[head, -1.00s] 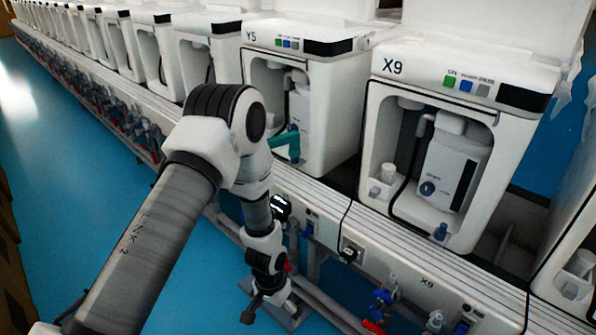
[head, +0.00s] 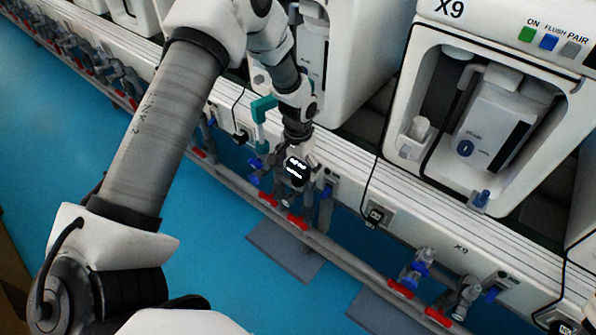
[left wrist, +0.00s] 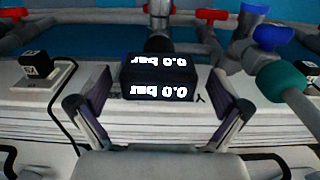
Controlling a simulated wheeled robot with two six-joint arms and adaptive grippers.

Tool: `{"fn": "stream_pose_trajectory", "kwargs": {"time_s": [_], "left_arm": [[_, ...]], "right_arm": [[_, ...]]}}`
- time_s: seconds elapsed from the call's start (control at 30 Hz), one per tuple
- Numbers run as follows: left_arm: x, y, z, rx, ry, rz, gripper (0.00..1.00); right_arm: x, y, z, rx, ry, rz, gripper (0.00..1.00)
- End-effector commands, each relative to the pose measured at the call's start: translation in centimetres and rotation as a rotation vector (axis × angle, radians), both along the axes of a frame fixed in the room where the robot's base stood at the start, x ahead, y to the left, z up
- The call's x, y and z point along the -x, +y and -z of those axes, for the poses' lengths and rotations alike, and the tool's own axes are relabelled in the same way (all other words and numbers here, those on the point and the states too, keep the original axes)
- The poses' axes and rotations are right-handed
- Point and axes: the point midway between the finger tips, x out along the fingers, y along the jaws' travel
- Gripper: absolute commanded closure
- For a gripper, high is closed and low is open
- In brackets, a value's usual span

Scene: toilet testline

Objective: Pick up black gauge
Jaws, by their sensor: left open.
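The black gauge (head: 296,172) with a lit display is on the front of the white rail in the head view. In the left wrist view the gauge (left wrist: 159,77) shows two "0.0 bar" readouts, upside down. My left gripper (left wrist: 160,98) is open, with one finger on each side of the gauge and gaps between. In the head view my left gripper (head: 299,150) is right at the gauge, partly blending with it. My right gripper is not in view.
A teal handle (head: 261,109) is close to my left gripper; it is at the right in the left wrist view (left wrist: 285,82). Blue and red valves (head: 297,221) and a grey pipe run below. White unit X9 (head: 508,110) stands right. A black plug (left wrist: 33,66) with cable is at left.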

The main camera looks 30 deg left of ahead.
Motion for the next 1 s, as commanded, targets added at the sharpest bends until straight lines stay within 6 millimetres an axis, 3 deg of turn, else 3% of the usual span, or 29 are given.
{"fn": "stream_pose_trajectory", "kwargs": {"time_s": [0.07,0.27,0.4,0.43,0.47,0.83,1.0], "left_arm": [[0.0,0.0,1.0,0.0,0.0,0.001,0.0],[0.0,0.0,0.9,0.0,-0.001,0.0,0.04],[0.0,0.0,0.9,0.0,-0.001,0.0,0.53],[0.0,0.0,0.9,0.0,-0.001,0.0,0.64],[0.0,0.0,0.9,0.0,-0.001,0.0,0.68],[0.0,0.0,0.7,0.0,-0.001,-0.001,0.68],[-0.1,0.0,-0.9,0.0,-0.003,-0.001,0.68]], "right_arm": [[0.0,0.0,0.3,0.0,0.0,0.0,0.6],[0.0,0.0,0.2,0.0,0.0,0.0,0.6],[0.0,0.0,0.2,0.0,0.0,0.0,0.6],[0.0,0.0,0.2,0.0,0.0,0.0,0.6],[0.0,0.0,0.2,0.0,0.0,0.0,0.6],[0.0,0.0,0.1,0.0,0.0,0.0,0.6],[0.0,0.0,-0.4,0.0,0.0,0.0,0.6]]}}
